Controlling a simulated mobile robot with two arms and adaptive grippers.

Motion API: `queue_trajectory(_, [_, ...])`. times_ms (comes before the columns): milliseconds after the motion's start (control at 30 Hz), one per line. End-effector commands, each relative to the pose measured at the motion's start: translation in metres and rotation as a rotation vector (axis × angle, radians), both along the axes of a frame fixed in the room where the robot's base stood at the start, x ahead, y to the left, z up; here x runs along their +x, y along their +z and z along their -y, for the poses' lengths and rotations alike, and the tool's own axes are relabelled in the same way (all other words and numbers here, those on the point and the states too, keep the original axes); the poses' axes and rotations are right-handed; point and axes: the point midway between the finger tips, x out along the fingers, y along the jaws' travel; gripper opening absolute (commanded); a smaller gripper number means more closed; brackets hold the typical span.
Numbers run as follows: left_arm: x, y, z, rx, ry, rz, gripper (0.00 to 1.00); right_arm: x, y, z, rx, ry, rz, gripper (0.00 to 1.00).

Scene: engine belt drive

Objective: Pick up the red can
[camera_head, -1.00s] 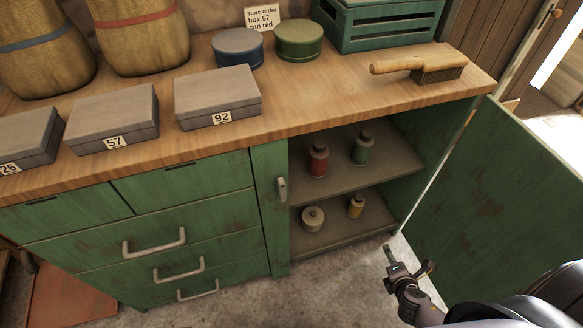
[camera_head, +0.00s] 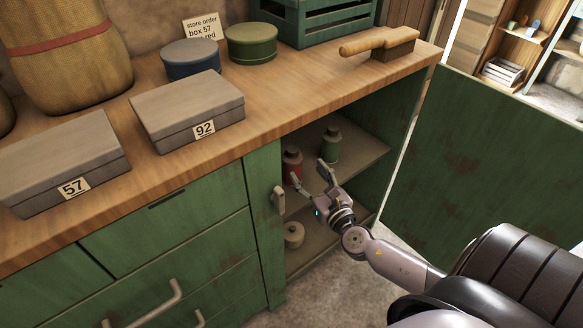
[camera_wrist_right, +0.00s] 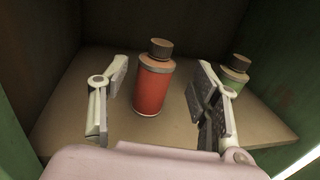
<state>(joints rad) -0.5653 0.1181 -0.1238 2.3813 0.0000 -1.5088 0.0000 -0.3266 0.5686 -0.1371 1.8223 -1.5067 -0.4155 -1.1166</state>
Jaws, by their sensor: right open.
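The red can (camera_head: 291,163) stands upright on the upper shelf (camera_head: 362,160) inside the open green cabinet. It also shows in the right wrist view (camera_wrist_right: 153,85), with a brown cap, between the two fingers but farther in. My right gripper (camera_head: 311,175) is open and empty at the cabinet opening, in front of the red can. Its fingers also show in the wrist view (camera_wrist_right: 155,95), one on each side of the can, with gaps on both sides. My left gripper is not in view.
A green can (camera_head: 331,145) stands to the right of the red can, close behind the right finger in the wrist view (camera_wrist_right: 234,75). A pale round pot (camera_head: 294,235) sits on the lower shelf. The cabinet door (camera_head: 490,165) is open at the right. Boxes and tins are on the worktop.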

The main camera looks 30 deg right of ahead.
Motion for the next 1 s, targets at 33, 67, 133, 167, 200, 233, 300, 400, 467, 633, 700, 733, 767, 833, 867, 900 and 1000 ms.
queue_trajectory(33, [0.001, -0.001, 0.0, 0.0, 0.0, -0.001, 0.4, 0.012, 0.002, 0.001, 0.001, -0.001, 0.004, 0.57])
queue_trajectory(67, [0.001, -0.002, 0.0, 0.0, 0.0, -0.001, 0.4, 0.018, 0.001, 0.002, 0.003, -0.001, 0.002, 0.57])
queue_trajectory(133, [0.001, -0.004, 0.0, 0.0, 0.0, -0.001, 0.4, 0.03, 0.001, 0.004, 0.002, -0.001, 0.002, 0.57])
queue_trajectory(167, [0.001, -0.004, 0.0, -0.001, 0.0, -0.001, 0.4, 0.034, 0.001, 0.004, 0.002, -0.001, 0.002, 0.57])
queue_trajectory(200, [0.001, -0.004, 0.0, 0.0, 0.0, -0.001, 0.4, 0.039, 0.0, 0.005, 0.003, -0.002, 0.001, 0.57])
queue_trajectory(233, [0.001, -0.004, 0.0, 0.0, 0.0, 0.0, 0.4, 0.042, 0.0, 0.005, 0.003, -0.001, 0.0, 0.57])
queue_trajectory(300, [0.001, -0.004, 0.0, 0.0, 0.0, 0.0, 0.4, 0.047, -0.001, 0.006, 0.004, 0.0, 0.0, 0.57])
queue_trajectory(400, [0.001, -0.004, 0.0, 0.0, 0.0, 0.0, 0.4, 0.052, 0.0, 0.006, 0.004, 0.0, 0.0, 0.57])
queue_trajectory(467, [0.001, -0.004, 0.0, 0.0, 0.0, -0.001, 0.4, 0.058, 0.0, 0.008, 0.003, -0.001, 0.0, 0.57])
queue_trajectory(633, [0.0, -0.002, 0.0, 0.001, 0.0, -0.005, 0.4, 0.084, 0.0, 0.013, 0.003, -0.001, 0.001, 0.57])
queue_trajectory(700, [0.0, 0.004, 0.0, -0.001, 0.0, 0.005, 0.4, 0.093, 0.0, 0.014, 0.003, -0.002, 0.0, 0.57])
queue_trajectory(733, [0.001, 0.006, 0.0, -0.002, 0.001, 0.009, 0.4, 0.095, 0.0, 0.014, 0.003, -0.001, 0.0, 0.57])
queue_trajectory(767, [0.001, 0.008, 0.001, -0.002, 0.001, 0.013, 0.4, 0.098, 0.0, 0.014, 0.003, -0.001, -0.001, 0.57])
queue_trajectory(833, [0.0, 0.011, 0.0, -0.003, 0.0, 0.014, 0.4, 0.101, 0.0, 0.015, 0.003, 0.0, -0.001, 0.57])
queue_trajectory(867, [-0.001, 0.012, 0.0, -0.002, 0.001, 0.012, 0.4, 0.101, 0.0, 0.015, 0.003, 0.0, -0.002, 0.57])
queue_trajectory(900, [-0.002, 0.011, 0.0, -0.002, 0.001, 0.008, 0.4, 0.101, 0.0, 0.015, 0.003, 0.0, -0.002, 0.57])
queue_trajectory(1000, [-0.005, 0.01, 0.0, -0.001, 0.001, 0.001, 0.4, 0.101, 0.0, 0.015, 0.003, 0.0, -0.002, 0.57])
